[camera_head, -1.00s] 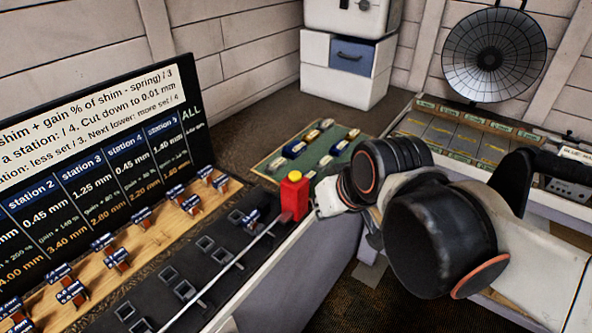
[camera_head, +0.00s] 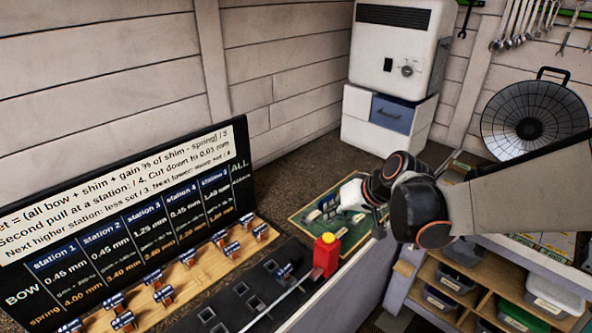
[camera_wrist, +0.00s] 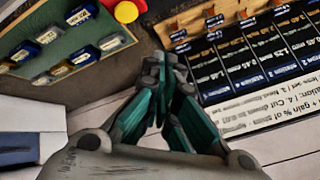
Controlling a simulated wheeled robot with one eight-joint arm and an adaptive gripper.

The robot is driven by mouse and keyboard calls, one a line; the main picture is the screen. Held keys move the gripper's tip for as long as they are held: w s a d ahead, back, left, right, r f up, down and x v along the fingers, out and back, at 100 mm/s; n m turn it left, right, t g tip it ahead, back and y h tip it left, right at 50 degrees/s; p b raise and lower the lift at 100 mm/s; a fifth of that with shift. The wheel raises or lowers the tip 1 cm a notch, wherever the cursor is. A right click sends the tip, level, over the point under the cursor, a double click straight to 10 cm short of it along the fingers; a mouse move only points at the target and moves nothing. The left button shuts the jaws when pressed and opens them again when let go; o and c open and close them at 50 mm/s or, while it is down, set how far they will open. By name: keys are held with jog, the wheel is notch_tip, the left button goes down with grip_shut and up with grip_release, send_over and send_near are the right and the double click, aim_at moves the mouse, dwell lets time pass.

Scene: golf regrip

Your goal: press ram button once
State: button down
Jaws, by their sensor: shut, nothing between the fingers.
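The ram button is a red box with a yellow top.
A green board (camera_head: 308,214) with several small blocks lies behind the button. A thin metal rod (camera_head: 277,302) runs along the dark board to the red box. The station display (camera_head: 120,235) stands at left. Shelves with bins (camera_head: 455,280) stand at right.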

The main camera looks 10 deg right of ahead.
jog(key=shift+m+y, duration=0.3)
jog(key=shift+y, duration=0.6)
jog(key=w+p, duration=0.1)
jog(key=w+d+p, duration=0.1)
jog(key=w+p, duration=0.2)
jog(key=shift+d, duration=0.3)
jog(key=shift+t, duration=0.3)
jog(key=b, duration=0.6)
send_over(331, 235)
notch_tip(331, 235, down, 8)
jog(key=shift+f, duration=0.4)
jog(key=shift+f+b, duration=0.1)
jog(key=shift+b, duration=0.3)
jog(key=shift+f+b, duration=0.3)
jog(key=shift+b, duration=0.1)
